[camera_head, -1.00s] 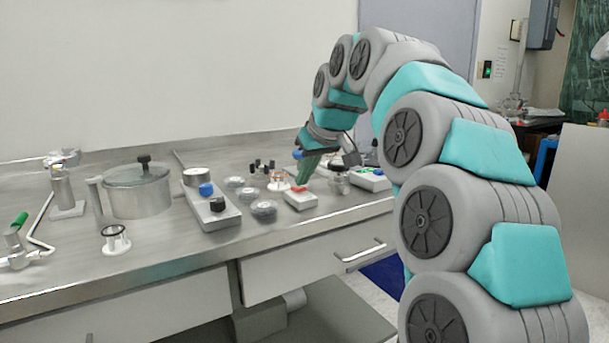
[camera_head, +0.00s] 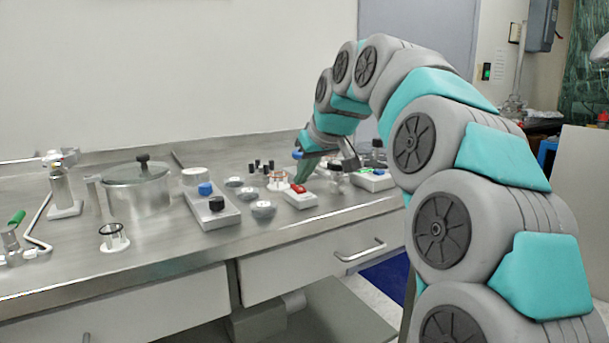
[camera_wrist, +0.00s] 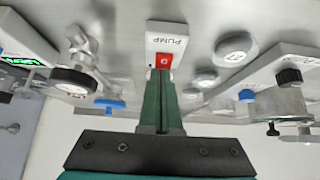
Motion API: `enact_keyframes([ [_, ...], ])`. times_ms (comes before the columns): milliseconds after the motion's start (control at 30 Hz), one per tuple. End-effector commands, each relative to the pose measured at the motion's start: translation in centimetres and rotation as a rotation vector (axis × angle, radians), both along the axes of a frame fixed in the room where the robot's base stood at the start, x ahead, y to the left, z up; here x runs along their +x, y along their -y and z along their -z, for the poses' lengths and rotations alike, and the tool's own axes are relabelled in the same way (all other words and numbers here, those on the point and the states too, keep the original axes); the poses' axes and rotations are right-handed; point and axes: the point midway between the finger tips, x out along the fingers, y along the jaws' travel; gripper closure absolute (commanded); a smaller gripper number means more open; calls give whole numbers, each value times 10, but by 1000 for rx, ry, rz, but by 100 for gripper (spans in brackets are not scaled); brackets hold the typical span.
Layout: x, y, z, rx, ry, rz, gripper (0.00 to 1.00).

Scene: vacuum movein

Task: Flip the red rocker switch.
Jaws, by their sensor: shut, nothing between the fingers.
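The red rocker switch (camera_head: 298,187) sits on a small white box (camera_head: 301,200) on the steel bench. In the wrist view the rocker (camera_wrist: 164,61) shows a small light mark, and the white box (camera_wrist: 167,41) reads PUMP. My gripper (camera_head: 302,179) has green fingers, points down and is shut with nothing between them. Its fingertips are at the rocker's edge in the wrist view (camera_wrist: 161,72); I cannot tell whether they touch it.
A white box with blue and black knobs (camera_head: 213,214) stands to the left, with small round dishes (camera_head: 263,209) between. A lidded pot (camera_head: 138,194) is farther left. A box with a green display (camera_head: 371,181) and a valve fitting (camera_head: 338,178) lie right of the switch.

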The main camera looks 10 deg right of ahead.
Motion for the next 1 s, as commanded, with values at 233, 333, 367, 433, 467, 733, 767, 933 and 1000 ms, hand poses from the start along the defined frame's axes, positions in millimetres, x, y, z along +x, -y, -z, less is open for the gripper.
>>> enact_keyframes([
  [233, 6, -2, -3, 0, 0, 0, 100],
  [333, 6, -2, -3, 0, 1, 0, 100],
  [367, 6, -2, -3, 0, 1, 0, 100],
  [433, 6, -2, -3, 0, 1, 0, 100],
  [467, 6, -2, -4, 0, 0, 0, 100],
  [733, -4, -4, -35, -1, 5, 0, 100],
  [767, -6, -4, -42, -1, 7, 1, 100],
  [933, -33, 3, -59, 0, 5, 1, 100],
  [1000, -45, 6, -68, 0, 5, 1, 100],
])
